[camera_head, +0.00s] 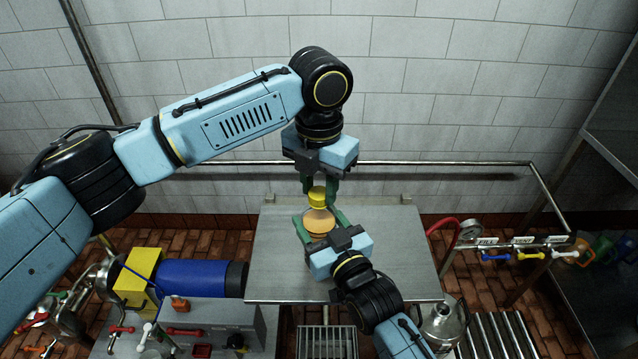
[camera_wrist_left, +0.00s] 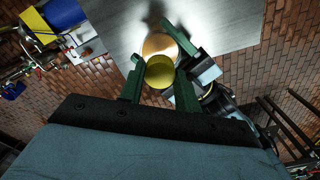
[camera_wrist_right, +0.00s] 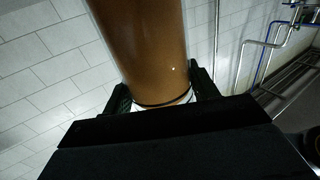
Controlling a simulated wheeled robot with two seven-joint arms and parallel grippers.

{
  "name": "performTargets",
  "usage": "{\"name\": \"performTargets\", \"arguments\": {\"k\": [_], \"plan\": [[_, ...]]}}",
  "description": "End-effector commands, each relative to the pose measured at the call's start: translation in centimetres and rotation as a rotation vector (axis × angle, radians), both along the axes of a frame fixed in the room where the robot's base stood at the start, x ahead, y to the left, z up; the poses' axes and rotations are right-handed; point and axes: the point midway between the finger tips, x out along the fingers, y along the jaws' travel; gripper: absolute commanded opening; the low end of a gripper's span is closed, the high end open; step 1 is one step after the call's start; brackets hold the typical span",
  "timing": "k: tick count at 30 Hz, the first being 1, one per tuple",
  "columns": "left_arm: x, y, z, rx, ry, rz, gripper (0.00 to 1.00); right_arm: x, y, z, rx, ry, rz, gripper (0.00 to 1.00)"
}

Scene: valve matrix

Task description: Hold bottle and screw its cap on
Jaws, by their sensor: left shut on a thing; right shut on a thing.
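An amber bottle (camera_head: 319,222) stands upright on the grey metal table. A yellow cap (camera_head: 317,195) is at the bottle's top. My left gripper (camera_head: 318,184) comes down from above with its green fingers shut on the cap; the cap also shows between the fingers in the left wrist view (camera_wrist_left: 160,72). My right gripper (camera_head: 322,228) comes from the front, shut on the bottle's body. In the right wrist view the brown bottle (camera_wrist_right: 145,45) fills the space between the fingers. Whether the cap is seated on the thread cannot be told.
The metal table (camera_head: 400,255) is otherwise clear around the bottle. A rail (camera_head: 440,163) runs along the tiled wall. Blue, yellow and white valves (camera_head: 528,255) stand at right. A blue cylinder (camera_head: 195,278) and a grey box with red parts (camera_head: 215,320) are at lower left.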

Motion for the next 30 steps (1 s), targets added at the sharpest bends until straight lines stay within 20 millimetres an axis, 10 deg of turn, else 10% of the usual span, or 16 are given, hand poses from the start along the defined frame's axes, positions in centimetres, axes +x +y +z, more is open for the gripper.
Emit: {"name": "performTargets", "arguments": {"k": [8, 9, 13, 30], "plan": [[0.0, -0.1, 0.1, -0.002, -0.001, -0.173, 0.12, 0.0, 0.0, -0.1, -0.001, 0.003, 0.000, 0.00], [0.0, -0.1, 0.1, -0.002, -0.001, -0.173, 0.38, 0.0, 0.0, -0.1, -0.001, 0.003, 0.000, 0.00], [0.0, -0.1, 0.1, -0.002, -0.001, -0.171, 0.54, 0.0, 0.0, -0.1, -0.001, 0.003, 0.000, 0.00], [0.0, 0.0, 3.1, -0.002, -0.002, -0.169, 0.54, 0.0, 0.0, -0.1, -0.001, 0.003, 0.000, 0.00]]}}
